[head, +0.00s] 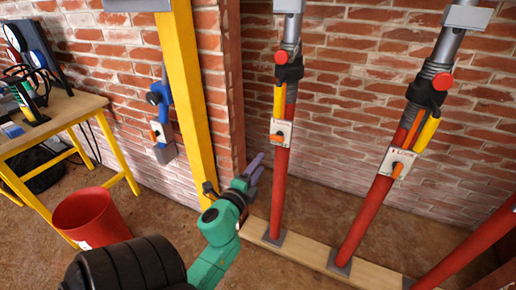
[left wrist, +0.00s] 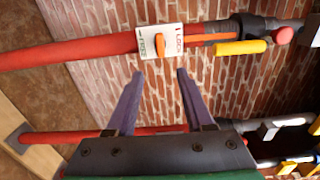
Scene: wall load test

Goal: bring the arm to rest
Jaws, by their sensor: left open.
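My left arm (head: 215,245) is green and reaches up from the bottom of the head view. My left gripper (head: 257,168) has slim purple fingers and is open, just left of the nearest red prop (head: 281,190). In the left wrist view the gripper (left wrist: 161,75) shows nothing between its spread fingers. A white lock plate (left wrist: 172,34) with an orange lever, on a red prop (left wrist: 70,53), lies beyond the fingertips. I cannot tell whether the fingers touch anything, but a gap shows before the plate. My right gripper is not in view.
Another red prop (head: 367,215) and a third at the right edge stand on a wooden sole board (head: 311,252) before the brick wall. A yellow post (head: 184,90), a blue tool on the wall (head: 163,115), a red bucket (head: 91,218) and a workbench (head: 72,105) are left.

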